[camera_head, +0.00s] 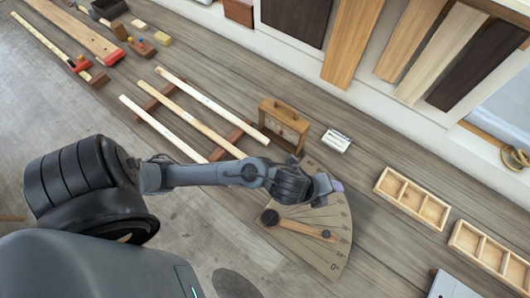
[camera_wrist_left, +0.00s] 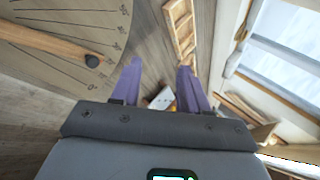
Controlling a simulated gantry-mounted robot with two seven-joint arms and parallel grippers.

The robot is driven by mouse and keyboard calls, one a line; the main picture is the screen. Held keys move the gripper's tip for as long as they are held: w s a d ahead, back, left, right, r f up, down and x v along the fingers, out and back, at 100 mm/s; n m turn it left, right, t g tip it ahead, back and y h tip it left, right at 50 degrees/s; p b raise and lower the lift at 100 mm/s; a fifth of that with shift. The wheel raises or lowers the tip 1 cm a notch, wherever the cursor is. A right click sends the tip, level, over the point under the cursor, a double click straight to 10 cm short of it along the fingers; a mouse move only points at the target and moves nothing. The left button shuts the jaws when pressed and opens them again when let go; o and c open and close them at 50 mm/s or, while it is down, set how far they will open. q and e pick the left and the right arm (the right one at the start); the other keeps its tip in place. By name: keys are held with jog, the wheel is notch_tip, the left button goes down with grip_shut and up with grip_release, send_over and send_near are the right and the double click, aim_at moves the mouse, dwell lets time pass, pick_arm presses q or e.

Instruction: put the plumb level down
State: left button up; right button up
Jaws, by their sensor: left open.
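I cannot tell surely which thing is the plumb level. A wooden frame with a top bar (camera_head: 283,122) stands upright on the bench, up and left of my left gripper, and may be it. My left gripper (camera_head: 332,190) is over the upper right edge of the fan-shaped degree board (camera_head: 338,222). In the left wrist view its two purple fingers (camera_wrist_left: 160,72) are spread and nothing is held between them. A small white object (camera_wrist_left: 162,99) shows in the gap, farther off. The degree board (camera_wrist_left: 60,20) is left of the fingers. My right gripper is out of view.
Divided wooden trays (camera_head: 411,199) (camera_head: 490,255) lie to the right. A small white block (camera_head: 336,140) lies beside the wooden frame. Pale strips (camera_head: 203,120) rest on crosspieces to the left. Planks (camera_head: 350,40) stand along the back. Bare bench shows between board and trays.

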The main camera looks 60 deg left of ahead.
pick_arm(q)
jog(key=s+a+f+n+g+y, duration=0.1)
jog(key=s+a+f+n+g, duration=0.1)
jog(key=s+a+n, duration=0.2)
jog(key=s+a+f+n+g+y, duration=0.1)
jog(key=s+a+n, duration=0.4)
jog(key=s+n, duration=0.6)
jog(key=n+g, duration=0.1)
jog(key=n, duration=0.3)
jog(key=shift+s+f+g, duration=0.25)
jog(key=shift+f+g, duration=0.1)
jog(key=shift+g, duration=0.05)
